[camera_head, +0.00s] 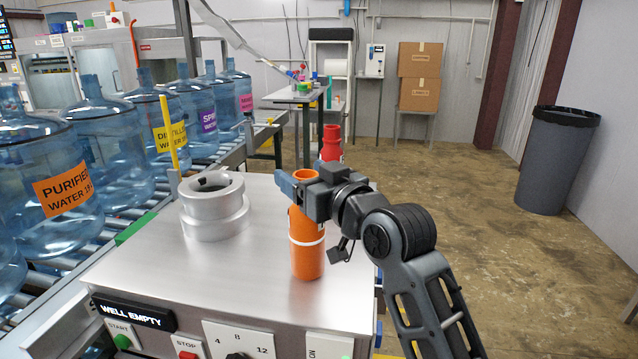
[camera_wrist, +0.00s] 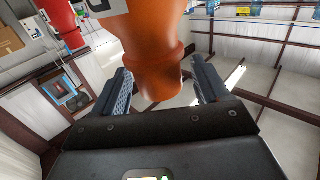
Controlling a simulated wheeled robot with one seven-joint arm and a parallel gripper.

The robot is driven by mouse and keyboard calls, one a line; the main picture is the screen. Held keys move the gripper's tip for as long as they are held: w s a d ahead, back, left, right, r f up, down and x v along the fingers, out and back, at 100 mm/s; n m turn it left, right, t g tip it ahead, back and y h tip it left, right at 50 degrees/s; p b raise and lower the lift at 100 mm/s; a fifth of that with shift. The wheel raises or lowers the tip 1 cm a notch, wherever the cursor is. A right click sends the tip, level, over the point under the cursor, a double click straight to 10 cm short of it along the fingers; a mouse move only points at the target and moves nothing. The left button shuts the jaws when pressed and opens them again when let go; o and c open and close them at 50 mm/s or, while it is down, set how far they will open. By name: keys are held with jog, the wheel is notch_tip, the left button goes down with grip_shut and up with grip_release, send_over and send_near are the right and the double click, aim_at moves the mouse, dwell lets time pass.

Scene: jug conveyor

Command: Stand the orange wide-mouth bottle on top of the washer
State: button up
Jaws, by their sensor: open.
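The orange wide-mouth bottle (camera_head: 307,258) with a white band stands upright on the bare steel top of the washer (camera_head: 262,288), right of its round metal well. My gripper (camera_head: 300,186) is at the bottle's upper end, open, with its fingers on either side of the neck. In the wrist view the orange bottle (camera_wrist: 155,45) lies between the two spread fingers (camera_wrist: 163,85), with a gap showing beside each finger. The bottle's base is hidden in the wrist view but shows in the head view.
The raised metal well (camera_head: 214,218) stands left of the bottle. A red bottle (camera_head: 331,145) is just behind the gripper. A conveyor with large blue jugs (camera_head: 100,140) runs along the left. Open floor lies to the right, with a dark bin (camera_head: 552,165).

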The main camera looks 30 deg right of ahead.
jog(key=s+d+b, duration=0.2)
jog(key=s, duration=1)
jog(key=shift+a, duration=0.1)
jog(key=s+a+f+m+g+h, duration=0.2)
jog(key=s+f+m+h, duration=0.1)
jog(key=s+f, duration=1.35)
jog(key=s+f+n+g, duration=0.1)
jog(key=s+f, duration=0.2)
jog(key=s, duration=1.8)
jog(key=shift+s, duration=0.35)
jog(key=shift+d, duration=0.1)
